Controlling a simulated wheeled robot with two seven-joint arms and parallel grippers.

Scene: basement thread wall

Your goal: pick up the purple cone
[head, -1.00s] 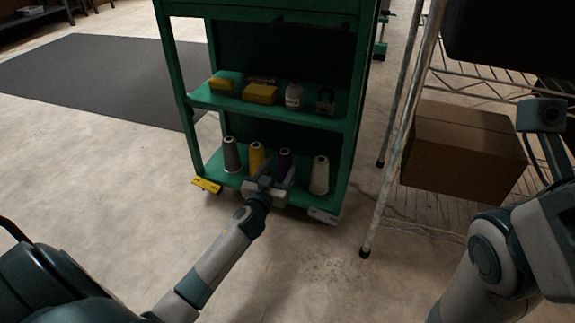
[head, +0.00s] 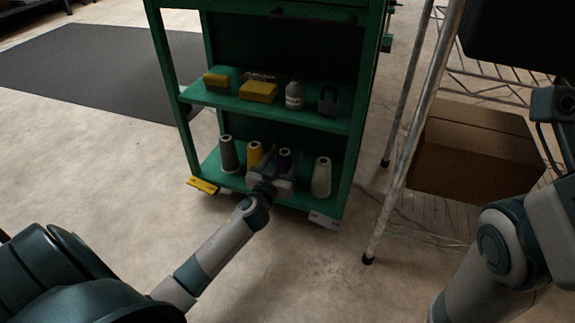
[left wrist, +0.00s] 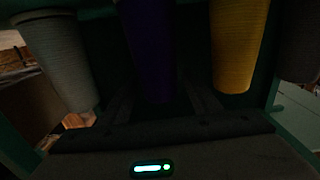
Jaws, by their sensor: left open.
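The purple cone (head: 285,156) stands upright on the lower shelf of the green cart, between the yellow cone (head: 255,155) and the white cone (head: 321,177). My left gripper (head: 273,172) is open in front of it and hides its lower part. In the left wrist view the dark purple cone (left wrist: 147,50) shows between the two fingers of my left gripper (left wrist: 162,103). The picture is too dark to tell whether a finger touches it. My right gripper is out of view.
A grey cone (head: 229,155) stands left of the yellow one on the cart (head: 230,185). The upper shelf holds yellow boxes (head: 258,91), a bottle (head: 294,95) and a padlock-like item (head: 328,100). A wire rack with a cardboard box (head: 470,155) stands at the right.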

